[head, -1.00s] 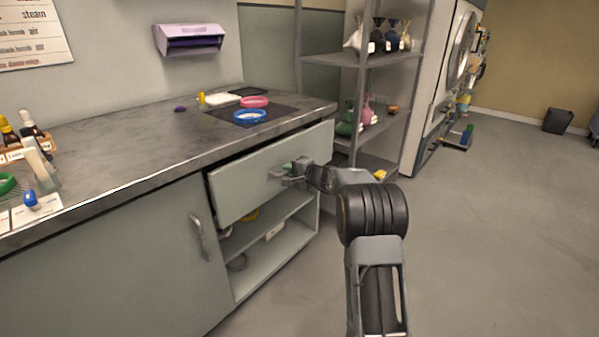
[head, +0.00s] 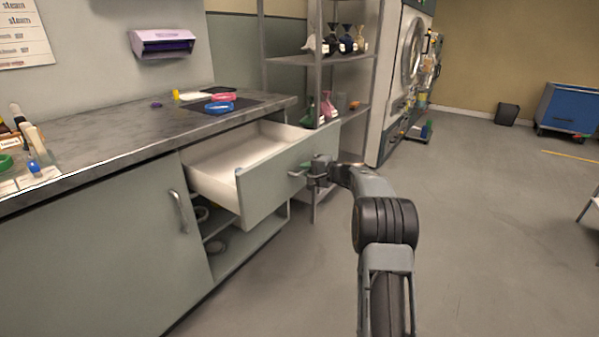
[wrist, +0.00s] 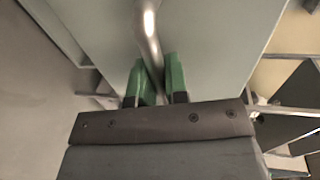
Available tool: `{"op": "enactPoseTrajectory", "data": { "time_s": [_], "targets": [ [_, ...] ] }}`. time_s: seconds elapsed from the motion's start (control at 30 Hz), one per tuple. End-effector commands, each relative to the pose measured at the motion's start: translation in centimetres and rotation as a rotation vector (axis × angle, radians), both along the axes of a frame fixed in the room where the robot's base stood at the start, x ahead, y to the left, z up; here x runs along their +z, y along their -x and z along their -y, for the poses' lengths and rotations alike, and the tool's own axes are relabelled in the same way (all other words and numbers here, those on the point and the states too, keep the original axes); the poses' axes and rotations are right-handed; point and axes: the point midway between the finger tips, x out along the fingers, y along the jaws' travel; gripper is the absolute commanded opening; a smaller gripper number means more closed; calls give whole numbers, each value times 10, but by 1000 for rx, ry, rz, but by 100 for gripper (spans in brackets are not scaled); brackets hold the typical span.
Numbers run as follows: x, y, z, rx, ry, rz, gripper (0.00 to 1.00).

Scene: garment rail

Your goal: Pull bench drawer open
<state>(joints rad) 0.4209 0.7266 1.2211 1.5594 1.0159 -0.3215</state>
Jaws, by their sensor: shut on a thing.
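The bench drawer (head: 262,190) is pulled well out from under the grey bench top (head: 120,134). Its pale inside shows and the visible part looks empty. My gripper (head: 308,174) is at the drawer front, shut on the drawer handle. In the wrist view, the metal drawer handle (wrist: 150,38) runs down between the two green fingertips of my gripper (wrist: 157,80). The drawer front (wrist: 205,35) fills much of that view behind the handle.
Below the drawer is an open shelf space (head: 235,245) with small items. A cupboard door with a handle (head: 178,210) is to the left. A metal rack (head: 318,60) stands close behind the drawer. Blue and pink rings lie on the bench.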

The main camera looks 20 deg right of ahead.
Motion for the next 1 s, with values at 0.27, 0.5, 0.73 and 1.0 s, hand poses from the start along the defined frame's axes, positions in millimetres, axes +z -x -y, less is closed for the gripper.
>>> {"op": "enactPoseTrajectory", "data": {
  "time_s": [0.27, 0.5, 0.73, 1.0],
  "targets": [
    [-1, 6, 11, 4, -2, -3, 0],
    [-1, 7, 13, 4, -2, -2, 0],
    [-1, 7, 14, 3, -1, -2, 21],
    [0, 7, 16, -2, -1, -2, 39]
  ]
}}
